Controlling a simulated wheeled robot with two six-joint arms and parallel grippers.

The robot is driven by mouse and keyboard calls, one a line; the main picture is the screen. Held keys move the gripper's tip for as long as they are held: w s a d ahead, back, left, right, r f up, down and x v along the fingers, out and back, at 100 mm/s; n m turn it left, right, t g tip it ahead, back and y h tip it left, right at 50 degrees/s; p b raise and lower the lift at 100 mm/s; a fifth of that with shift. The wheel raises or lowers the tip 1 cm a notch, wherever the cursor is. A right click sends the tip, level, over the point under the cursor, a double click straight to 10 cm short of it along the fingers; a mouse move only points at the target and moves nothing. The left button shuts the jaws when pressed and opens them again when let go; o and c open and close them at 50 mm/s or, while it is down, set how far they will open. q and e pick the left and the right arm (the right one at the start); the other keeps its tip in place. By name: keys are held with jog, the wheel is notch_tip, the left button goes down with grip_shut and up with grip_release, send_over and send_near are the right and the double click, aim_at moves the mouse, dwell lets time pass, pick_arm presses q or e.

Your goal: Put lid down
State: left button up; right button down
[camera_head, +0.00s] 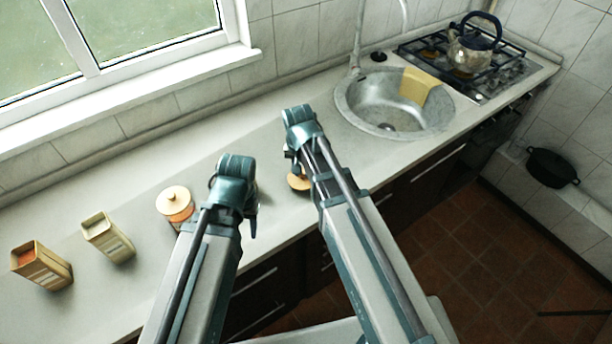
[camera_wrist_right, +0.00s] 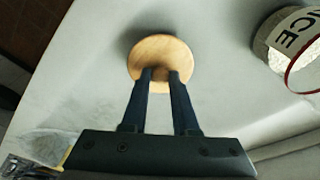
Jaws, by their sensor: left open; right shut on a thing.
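The round wooden lid (camera_wrist_right: 160,48) is in the right wrist view, and part of it (camera_head: 299,183) shows below my right gripper in the head view. My right gripper (camera_wrist_right: 163,76) is shut on the lid's knob. The lid is over the counter near its front edge, with a shadow beside it; I cannot tell whether it touches. An open pot (camera_wrist_right: 291,48) with a red rim and a label ending in "ICE" stands to the right in the wrist view, apart from the lid. My left gripper (camera_head: 251,222) is open; its fingers are partly hidden by its own wrist.
A sink (camera_head: 350,102) with a yellow cloth (camera_head: 417,86) and a stove with a kettle (camera_head: 470,50) lie right. Counter around the lid is clear.

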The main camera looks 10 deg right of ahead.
pick_arm(q)
notch_tip(320, 180, down, 2)
jog(key=shift+s+d+f+b, duration=0.1)
jog(key=shift+f+b, duration=0.1)
jog(key=shift+b, duration=0.4)
pick_arm(e)
jog(key=shift+s+a+f, duration=0.1)
jog(key=shift+f, duration=0.5)
jog(key=shift+s+a+f, duration=0.1)
jog(key=shift+f, duration=0.45)
pick_arm(q)
jog(key=shift+d+r, duration=0.1)
pick_arm(e)
jog(key=c, duration=1.1)
grip_release()
jog(key=shift+f, duration=0.1)
jog(key=o, duration=0.4)
